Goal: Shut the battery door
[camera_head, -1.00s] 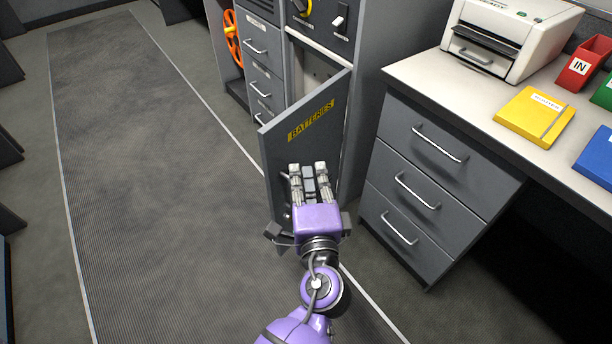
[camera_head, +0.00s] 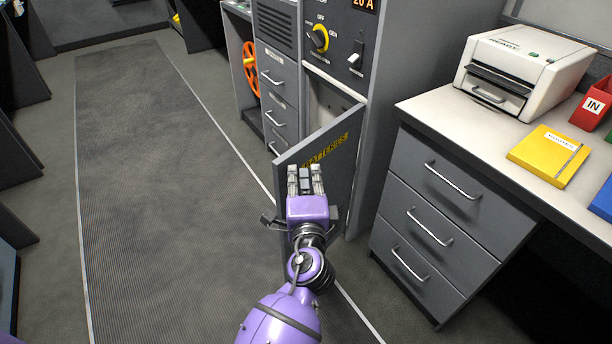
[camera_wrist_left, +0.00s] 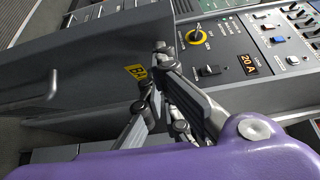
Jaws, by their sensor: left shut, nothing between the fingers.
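The battery door (camera_head: 338,170) is a grey panel with a yellow "BATTERIES" label, standing open from its cabinet (camera_head: 368,112). Part of the compartment opening (camera_head: 330,100) shows above and behind it. My purple left gripper (camera_head: 305,172) is shut and empty, in front of the door's outer face near the label, covering part of it. I cannot tell whether it touches the door. In the left wrist view the door (camera_wrist_left: 85,75) fills the left side with its handle (camera_wrist_left: 48,88), and the gripper fingers (camera_wrist_left: 160,80) overlap the label. My right gripper is not in view.
A grey drawer unit (camera_head: 430,210) under a white counter stands close to the right of the door. A printer (camera_head: 520,75) and yellow binder (camera_head: 550,155) lie on the counter. A control panel with a yellow-ringed knob (camera_head: 318,40) is above the compartment. The aisle floor (camera_head: 170,200) at left is clear.

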